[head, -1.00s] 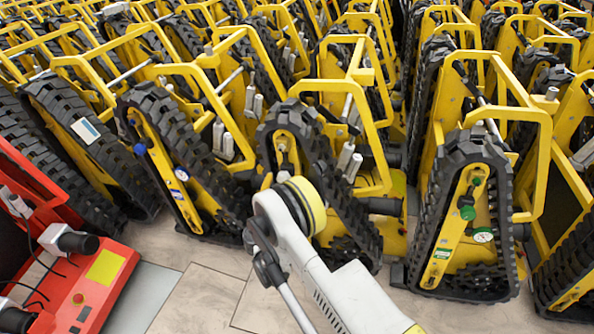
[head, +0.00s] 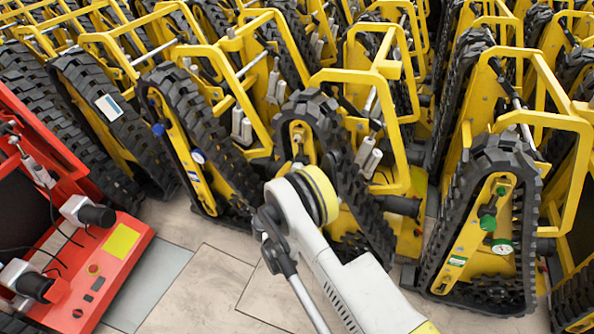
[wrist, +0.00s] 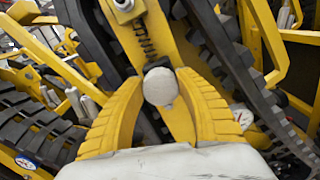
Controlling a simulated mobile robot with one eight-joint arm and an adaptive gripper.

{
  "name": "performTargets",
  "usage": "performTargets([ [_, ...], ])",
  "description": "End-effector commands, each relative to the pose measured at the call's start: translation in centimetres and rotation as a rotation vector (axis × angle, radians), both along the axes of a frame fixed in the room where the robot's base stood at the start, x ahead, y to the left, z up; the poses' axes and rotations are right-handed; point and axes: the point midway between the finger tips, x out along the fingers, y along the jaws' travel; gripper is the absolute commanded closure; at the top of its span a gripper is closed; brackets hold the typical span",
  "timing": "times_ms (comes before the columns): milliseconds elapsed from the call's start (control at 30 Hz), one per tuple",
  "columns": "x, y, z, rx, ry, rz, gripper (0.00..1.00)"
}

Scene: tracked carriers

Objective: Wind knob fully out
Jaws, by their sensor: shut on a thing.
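The knob (wrist: 161,87) is a pale grey round cap on the yellow frame of a tracked carrier, in the middle of the wrist view. My gripper (wrist: 160,83) has its two ribbed yellow fingers on either side of it, shut on it. A coil spring shows just above the knob. In the head view my arm reaches the middle carrier (head: 299,134), and the arm's end hides the knob and fingers. I cannot tell how far out the knob is wound.
Tracked carriers with yellow frames stand close together behind and on both sides. The right one has green knobs (head: 487,222); a left one has a blue knob (head: 158,130). A red machine (head: 110,262) stands at the lower left. Tiled floor (head: 210,282) is clear in front.

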Motion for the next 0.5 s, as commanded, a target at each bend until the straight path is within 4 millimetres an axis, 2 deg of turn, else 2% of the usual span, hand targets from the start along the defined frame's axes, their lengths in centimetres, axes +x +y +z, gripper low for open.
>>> performTargets([
  [100,0.07,0.00,0.04,-0.014,0.004,0.001,0.89],
  [333,0.10,0.04,0.07,-0.207,0.074,0.001,0.89],
  [500,0.11,0.04,0.08,-0.259,0.093,0.001,0.89],
])
